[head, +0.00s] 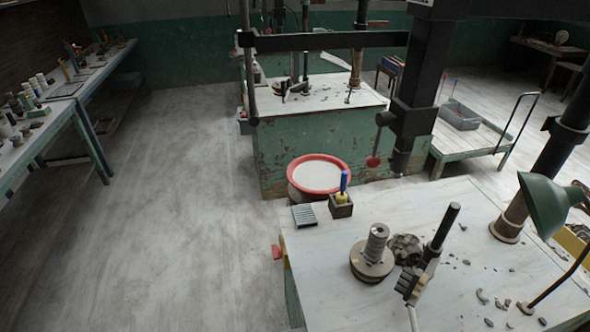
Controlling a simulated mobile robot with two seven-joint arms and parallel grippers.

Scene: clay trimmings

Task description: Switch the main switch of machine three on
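Several green machines with pale worktops show in the head view. The nearest worktop (330,265) fills the lower right. A second machine (310,150) with chipped green sides stands behind it, and parts of another show farther back. I cannot read any number that marks machine three. A small red part (276,252) sticks out at the left edge of the nearest machine; I cannot tell whether it is a main switch. A small grey box (243,121) is on the left side of the second machine, its details too small to tell. Neither of my grippers is in view.
A red-rimmed basin (319,174) stands between the two machines. The near worktop carries a stepped spindle (374,255), a dark block with a blue-handled tool (341,203) and loose trimmings. Benches line the left wall. The floor (170,220) on the left is clear.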

